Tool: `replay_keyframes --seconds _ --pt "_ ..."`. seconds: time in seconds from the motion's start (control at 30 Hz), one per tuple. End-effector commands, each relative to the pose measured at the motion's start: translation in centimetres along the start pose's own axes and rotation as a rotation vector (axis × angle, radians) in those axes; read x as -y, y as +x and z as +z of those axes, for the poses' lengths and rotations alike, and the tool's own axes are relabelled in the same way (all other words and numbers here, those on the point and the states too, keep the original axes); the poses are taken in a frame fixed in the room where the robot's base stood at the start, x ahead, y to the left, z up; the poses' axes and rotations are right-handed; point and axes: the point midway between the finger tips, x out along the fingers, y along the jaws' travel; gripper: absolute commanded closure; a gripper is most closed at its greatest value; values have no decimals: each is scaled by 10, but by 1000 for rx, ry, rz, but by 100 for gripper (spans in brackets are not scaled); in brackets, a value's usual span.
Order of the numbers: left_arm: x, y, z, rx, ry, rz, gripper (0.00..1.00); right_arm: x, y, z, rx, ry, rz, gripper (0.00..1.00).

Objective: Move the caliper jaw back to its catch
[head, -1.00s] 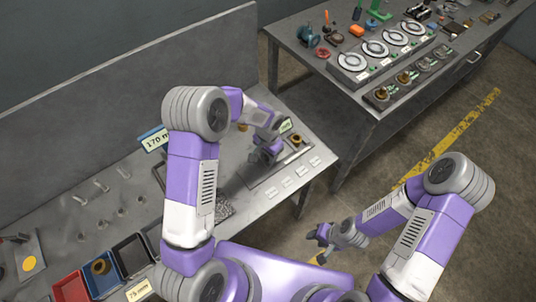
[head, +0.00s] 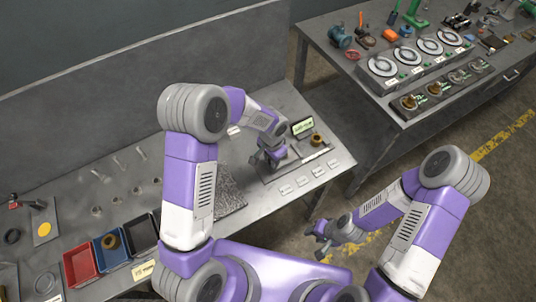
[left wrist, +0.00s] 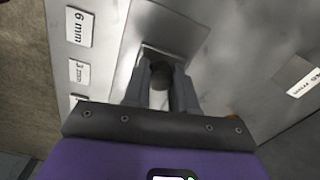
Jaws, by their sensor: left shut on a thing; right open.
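The measuring caliper is a low grey plate (head: 272,177) on the bench, with a green-lit display (head: 303,127) at its back. A brass ring (head: 317,139) sits near its right end. My left gripper (head: 270,160) is low over the plate, left of the ring. In the left wrist view, its fingers (left wrist: 160,85) are closed around a dark rounded knob (left wrist: 158,77), which I take to be the caliper jaw's. The catch cannot be made out. My right gripper (head: 320,240) is open and empty, away from the bench over the floor.
Small number cards (head: 302,180) line the bench's front edge; one reads 6 mm (left wrist: 79,26). A dark speckled plate (head: 229,195), red (head: 80,268), blue and black trays stand left. A second table (head: 385,115) with dials and parts is at the back right.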

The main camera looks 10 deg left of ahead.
Motion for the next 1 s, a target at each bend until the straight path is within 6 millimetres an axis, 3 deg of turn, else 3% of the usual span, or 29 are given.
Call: replay_keyframes --seconds 0.33,0.37,0.5,0.8,1.0 --pt "0 0 5 16 7 -2 100 0 0 0 0 1 0 57" --pt "1 0 5 16 6 -2 68 0 0 0 0 1 1 57" --pt "0 0 4 12 5 -2 47 0 0 0 0 1 1 57" --pt "0 -2 3 7 6 -2 47 0 0 0 0 1 0 57" --pt "0 -29 2 3 6 -3 47 2 -5 0 0 1 0 57"
